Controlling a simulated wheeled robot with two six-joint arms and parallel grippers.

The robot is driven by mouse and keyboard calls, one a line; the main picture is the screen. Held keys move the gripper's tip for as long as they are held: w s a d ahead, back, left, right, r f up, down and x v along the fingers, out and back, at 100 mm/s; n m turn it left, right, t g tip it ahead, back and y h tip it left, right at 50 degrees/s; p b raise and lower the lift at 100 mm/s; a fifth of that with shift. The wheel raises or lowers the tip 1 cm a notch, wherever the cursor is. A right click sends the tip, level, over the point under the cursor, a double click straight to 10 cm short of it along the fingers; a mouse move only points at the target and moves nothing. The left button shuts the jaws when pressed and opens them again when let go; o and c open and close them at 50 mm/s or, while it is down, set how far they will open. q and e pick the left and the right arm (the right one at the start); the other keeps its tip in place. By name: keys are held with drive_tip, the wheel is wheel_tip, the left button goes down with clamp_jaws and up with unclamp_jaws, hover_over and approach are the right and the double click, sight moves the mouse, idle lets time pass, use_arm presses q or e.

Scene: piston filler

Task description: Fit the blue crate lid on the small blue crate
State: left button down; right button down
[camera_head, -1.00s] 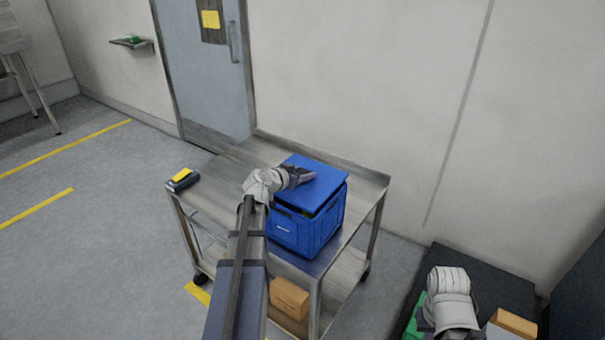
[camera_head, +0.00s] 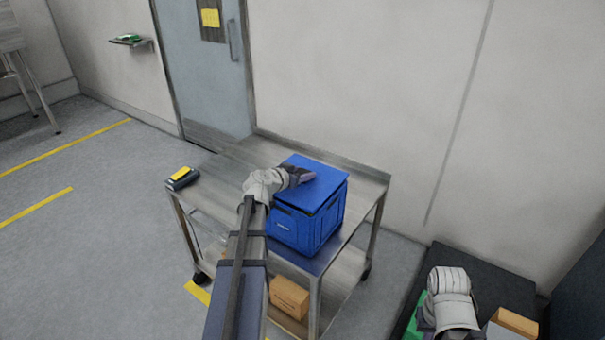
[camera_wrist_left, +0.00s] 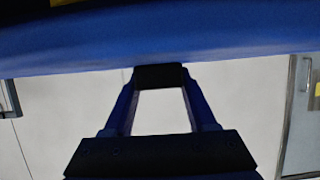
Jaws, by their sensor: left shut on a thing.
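The blue crate lid (camera_head: 325,185) lies over the top of the small blue crate (camera_head: 308,232) on the cart. It looks nearly level, with only a thin dark line between it and the crate's rim. Whether it is fully seated I cannot tell. My left gripper (camera_head: 306,175) is shut on the lid at its upper side. In the left wrist view the gripper's tips (camera_wrist_left: 160,76) meet a broad blue surface, which looks like the lid (camera_wrist_left: 160,38). My right gripper (camera_head: 428,325) is low at the right, mostly hidden by its wrist, and its jaws cannot be made out.
The crate stands on the top shelf of a metal cart (camera_head: 225,185). A dark device with a yellow top (camera_head: 182,178) lies at the cart's left corner. A cardboard box (camera_head: 289,298) sits on the lower shelf. A wall is behind the cart.

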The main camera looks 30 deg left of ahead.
use_arm(q)
drive_tip(key=shift+f, duration=0.3)
idle(0.4)
drive_tip(key=shift+f+b, duration=0.25)
drive_tip(key=shift+b, duration=0.15)
drive_tip(key=shift+c, duration=0.6)
unclamp_jaws()
drive_tip(key=shift+o, duration=0.6)
drive_tip(key=shift+r, duration=0.2)
wheel_tip(320, 180, up, 7)
drive_tip(key=p, duration=0.7)
drive_tip(key=shift+f, duration=0.1)
